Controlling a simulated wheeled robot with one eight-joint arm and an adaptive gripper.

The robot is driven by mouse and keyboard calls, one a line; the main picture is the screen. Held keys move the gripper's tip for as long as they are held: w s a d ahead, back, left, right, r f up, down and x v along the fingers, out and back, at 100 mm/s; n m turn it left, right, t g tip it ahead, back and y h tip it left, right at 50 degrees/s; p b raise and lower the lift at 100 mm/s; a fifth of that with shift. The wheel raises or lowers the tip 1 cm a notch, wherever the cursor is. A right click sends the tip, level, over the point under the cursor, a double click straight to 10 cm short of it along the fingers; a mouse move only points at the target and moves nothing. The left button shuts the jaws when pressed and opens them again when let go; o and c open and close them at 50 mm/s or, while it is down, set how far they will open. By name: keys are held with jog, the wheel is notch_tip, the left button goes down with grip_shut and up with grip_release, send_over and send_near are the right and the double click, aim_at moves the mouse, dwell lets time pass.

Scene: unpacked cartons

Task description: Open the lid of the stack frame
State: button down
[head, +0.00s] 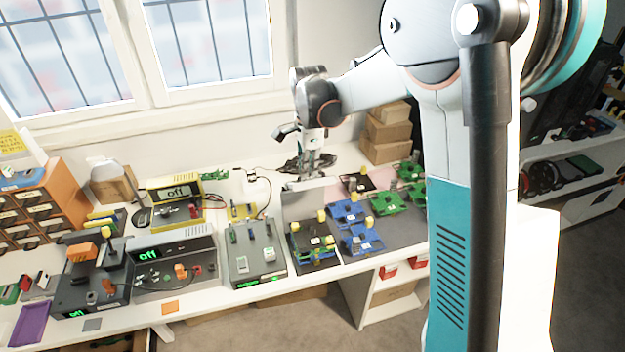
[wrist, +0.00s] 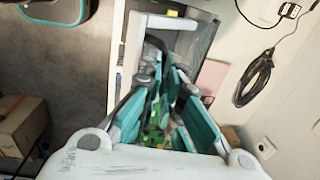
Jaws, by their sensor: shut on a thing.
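The stack frame (head: 318,265) is a dark box-like holder near the front edge of the bench in the head view, with green boards and yellow knobs in it. A grey panel, which looks like its lid (head: 305,203), stands roughly upright at the back of the frame. My gripper (head: 309,176) is at the top edge of this panel and shut on it. In the wrist view the teal fingers of my gripper (wrist: 172,105) are close together in front of a pale-edged grey panel. The exact contact is hidden by the fingers.
Blue boards (head: 361,238) and green boards (head: 387,203) lie right of the frame. A grey instrument box (head: 253,266) stands close on its left. Cardboard boxes (head: 387,135) are stacked behind. A coiled black cable (wrist: 253,80) shows in the wrist view.

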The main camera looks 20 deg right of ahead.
jog(key=w+r+g+p, duration=0.1)
jog(key=w+g, duration=0.3)
jog(key=w, duration=0.7)
jog(key=shift+w+r+p, duration=0.15)
jog(key=shift+r+p, duration=0.15)
jog(key=shift+p, duration=0.25)
jog(key=c, duration=1.9)
grip_release()
jog(key=o, duration=0.6)
jog(key=shift+w+f+g, duration=0.3)
jog(key=shift+w, duration=0.1)
jog(key=shift+r, duration=0.1)
jog(key=shift+r, duration=0.1)
jog(key=shift+c, duration=0.6)
